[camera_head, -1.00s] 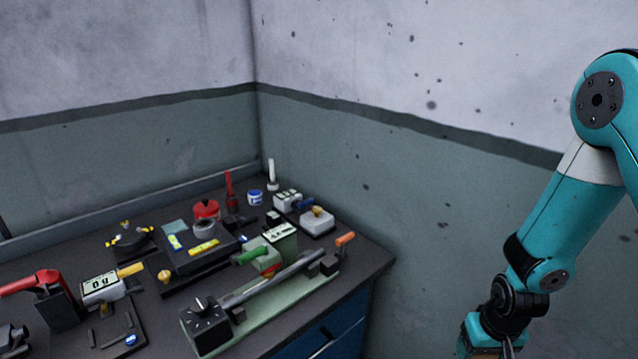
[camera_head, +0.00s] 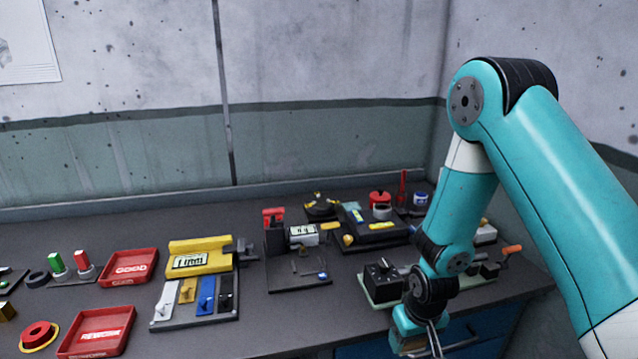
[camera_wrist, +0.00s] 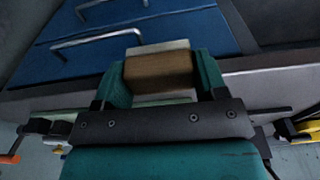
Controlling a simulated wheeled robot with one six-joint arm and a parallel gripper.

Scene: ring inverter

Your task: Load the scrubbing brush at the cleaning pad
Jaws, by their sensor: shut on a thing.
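My gripper (camera_wrist: 163,88) is shut on a block with a brown face and a pale top, which I take to be the scrubbing brush (camera_wrist: 160,70). The block sits between the two teal fingers in the wrist view. In the head view my gripper (camera_head: 415,338) hangs low at the bottom, in front of the bench's front edge, and the held block is mostly hidden there. I cannot make out for certain which item on the bench is the cleaning pad.
The dark bench (camera_head: 255,325) holds a red GOOD tray (camera_head: 130,283), a red REWORK tray (camera_head: 75,345), a yellow fixture (camera_head: 200,245) and a grey device with an orange handle (camera_head: 512,250). Blue drawers with metal handles (camera_wrist: 100,45) are close to my gripper.

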